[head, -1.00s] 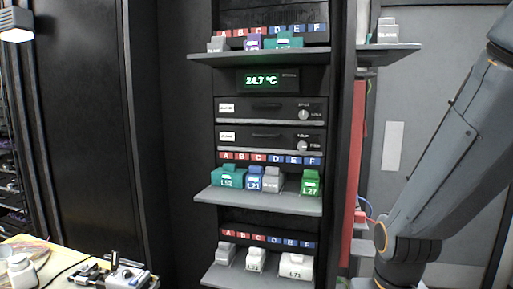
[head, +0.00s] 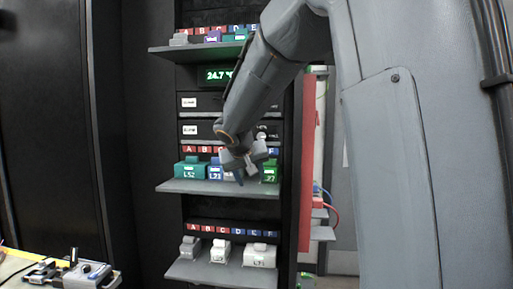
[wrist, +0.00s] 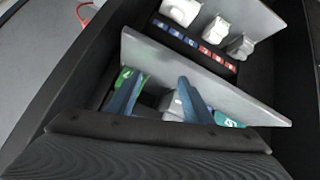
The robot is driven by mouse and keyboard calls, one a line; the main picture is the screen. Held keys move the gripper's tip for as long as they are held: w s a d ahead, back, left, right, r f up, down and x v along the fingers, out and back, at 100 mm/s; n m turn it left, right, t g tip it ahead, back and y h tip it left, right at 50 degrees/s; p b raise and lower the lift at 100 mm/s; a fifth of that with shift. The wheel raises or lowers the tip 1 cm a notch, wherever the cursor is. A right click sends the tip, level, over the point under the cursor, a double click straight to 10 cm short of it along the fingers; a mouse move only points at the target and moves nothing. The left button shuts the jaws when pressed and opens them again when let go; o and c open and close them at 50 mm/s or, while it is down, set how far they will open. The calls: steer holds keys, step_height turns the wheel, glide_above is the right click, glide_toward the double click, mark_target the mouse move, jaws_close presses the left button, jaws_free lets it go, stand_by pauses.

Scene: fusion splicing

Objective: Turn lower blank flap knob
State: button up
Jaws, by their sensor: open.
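The lower blank flap (head: 203,131) is a dark panel with a white label, below a matching upper flap (head: 203,102) in the rack. My arm crosses in front of its right side in the head view. Its knob is at most partly visible there and cannot be made out clearly. My gripper (head: 246,172) is in front of the middle module shelf, lower than the flap. In the wrist view my gripper (wrist: 161,78) has its two blue fingers apart with nothing held. A grey module (wrist: 171,104) lies beyond and between them. No knob shows in the wrist view.
The middle shelf (head: 200,187) holds a teal module (head: 190,169), a blue one (head: 215,171) and a green one (head: 270,171) close to my fingers. The lower shelf (head: 205,272) holds white modules. A red panel (head: 308,165) stands right of the rack.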

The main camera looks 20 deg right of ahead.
mark_target(261, 135)
steer(key=w+d+r+m+t+h+b, duration=0.1)
steer(key=w+d+r+t+h, duration=0.2)
steer(key=r, duration=0.4)
steer(key=w+d+r+m+b, duration=0.1)
steer(key=w+d+r, duration=0.2)
steer(key=w+r, duration=0.35)
steer(key=p+x, duration=0.1)
steer(key=x, duration=0.2)
steer(key=p+x, duration=0.1)
steer(key=x, duration=0.2)
steer(key=shift+d+r, duration=0.1)
steer(key=shift+d, duration=0.3)
steer(key=c, duration=1.1)
steer(key=shift+o, duration=0.2)
